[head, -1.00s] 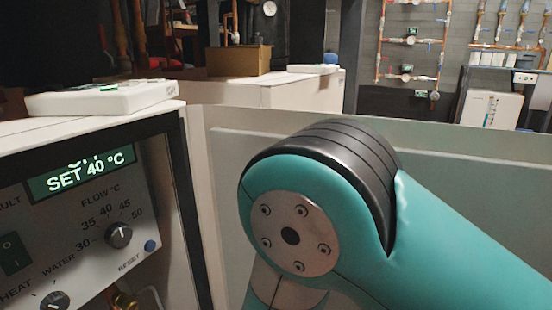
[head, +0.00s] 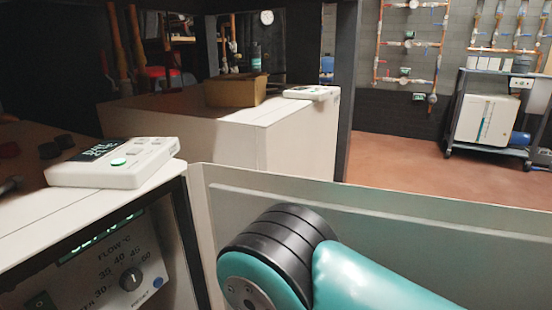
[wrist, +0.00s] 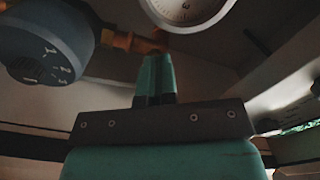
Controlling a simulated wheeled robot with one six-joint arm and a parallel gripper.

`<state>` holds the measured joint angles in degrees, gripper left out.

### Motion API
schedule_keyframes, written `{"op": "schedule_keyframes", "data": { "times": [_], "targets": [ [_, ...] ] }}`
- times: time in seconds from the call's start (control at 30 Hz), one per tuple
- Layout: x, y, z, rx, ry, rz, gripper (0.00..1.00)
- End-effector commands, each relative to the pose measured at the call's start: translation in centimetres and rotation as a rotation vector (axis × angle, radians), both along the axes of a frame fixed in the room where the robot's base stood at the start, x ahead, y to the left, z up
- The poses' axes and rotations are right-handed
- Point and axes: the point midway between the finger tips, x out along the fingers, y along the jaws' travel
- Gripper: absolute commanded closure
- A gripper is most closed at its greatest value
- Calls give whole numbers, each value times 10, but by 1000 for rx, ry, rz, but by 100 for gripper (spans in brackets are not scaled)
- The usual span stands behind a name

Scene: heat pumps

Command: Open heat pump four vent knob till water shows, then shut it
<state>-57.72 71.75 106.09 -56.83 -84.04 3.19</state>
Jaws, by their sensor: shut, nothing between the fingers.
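In the wrist view my gripper (wrist: 157,62) is shut and empty, its teal fingers together. Its tips are just below an orange-brown pipe fitting (wrist: 145,44); I cannot tell whether they touch it. A blue round pump body (wrist: 45,42) with a numbered dial is at the left, and a white round gauge (wrist: 188,8) is at the top. I cannot pick out the vent knob for certain, and no water shows. In the head view the heat pump's control panel (head: 95,275) shows at lower left, with its flow dial (head: 131,279). My gripper is outside the head view.
An open grey door panel (head: 400,215) spans the lower right behind my teal arm. A white controller (head: 115,163) lies on the cabinet top. Another white cabinet (head: 220,135) with a cardboard box (head: 235,90) stands behind. Open red floor (head: 400,165) lies beyond.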

Motion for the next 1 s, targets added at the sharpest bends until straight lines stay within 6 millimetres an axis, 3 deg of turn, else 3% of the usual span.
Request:
{"op": "schedule_keyframes", "data": {
  "times": [0.47, 1.0],
  "targets": [
    [7, 3, 0, 13, -12, -2, 100],
    [11, 1, -19, 1, -8, -3, 100]
  ]
}}
